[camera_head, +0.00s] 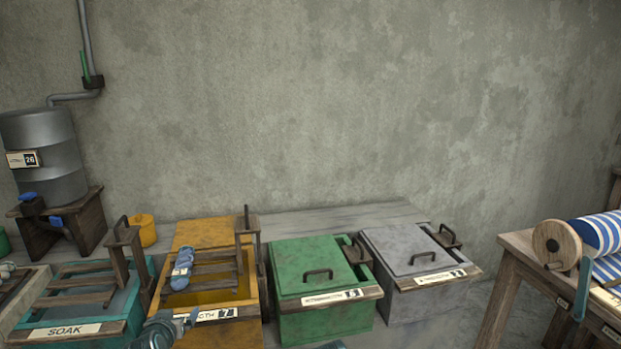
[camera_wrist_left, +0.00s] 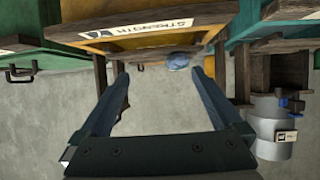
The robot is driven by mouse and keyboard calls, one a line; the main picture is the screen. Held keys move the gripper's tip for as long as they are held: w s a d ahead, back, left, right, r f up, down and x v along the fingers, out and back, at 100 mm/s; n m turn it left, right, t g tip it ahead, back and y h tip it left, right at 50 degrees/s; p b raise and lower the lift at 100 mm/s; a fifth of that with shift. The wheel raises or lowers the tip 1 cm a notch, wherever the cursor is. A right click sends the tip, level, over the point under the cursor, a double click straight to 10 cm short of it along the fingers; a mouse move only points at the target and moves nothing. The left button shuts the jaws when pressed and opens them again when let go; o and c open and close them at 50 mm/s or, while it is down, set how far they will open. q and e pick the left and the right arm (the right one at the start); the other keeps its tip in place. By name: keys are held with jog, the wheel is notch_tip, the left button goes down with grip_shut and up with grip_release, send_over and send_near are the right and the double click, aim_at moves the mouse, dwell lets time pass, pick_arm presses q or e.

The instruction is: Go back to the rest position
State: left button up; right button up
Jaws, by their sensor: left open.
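My left gripper (camera_head: 188,318) is low in the head view, in front of the yellow vat (camera_head: 213,338). In the left wrist view its two dark fingers (camera_wrist_left: 160,72) stand wide apart with nothing held between them. A blue skein (camera_head: 182,268) lies on the wooden rack of the yellow vat, beyond the gripper. A blue thing, probably the same skein, shows past the fingertips in the left wrist view (camera_wrist_left: 178,61). My right gripper cannot be made out; only a small teal part shows at the bottom edge of the head view.
The teal SOAK vat (camera_head: 64,330) is left of the yellow one. Lidded green (camera_head: 310,262) and grey (camera_head: 405,248) vats stand to the right. A metal barrel (camera_head: 48,150) is at far left. A wooden loom (camera_head: 520,243) with striped cloth is at right.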

pick_arm(q)
jog(key=s+d+f+m+g+h, duration=0.1)
jog(key=s+d+f+m+g, duration=0.2)
jog(key=d, duration=0.5)
jog(key=s+d+f+g+h, duration=0.1)
jog(key=s+d+f+g, duration=0.25)
jog(key=d, duration=0.45)
jog(key=s+d+f+m+g+h, duration=0.15)
jog(key=s+d+f, duration=0.25)
jog(key=d, duration=0.4)
jog(key=s+d+f+m+g+y, duration=0.1)
jog(key=s+d+g+y, duration=0.3)
jog(key=s, duration=0.6)
notch_tip(320, 180, up, 16)
jog(key=h+p, duration=0.1)
jog(key=p, duration=1.5)
jog(key=shift+s+d+g, duration=0.15)
jog(key=shift+d+g, duration=0.1)
jog(key=shift+g, duration=0.15)
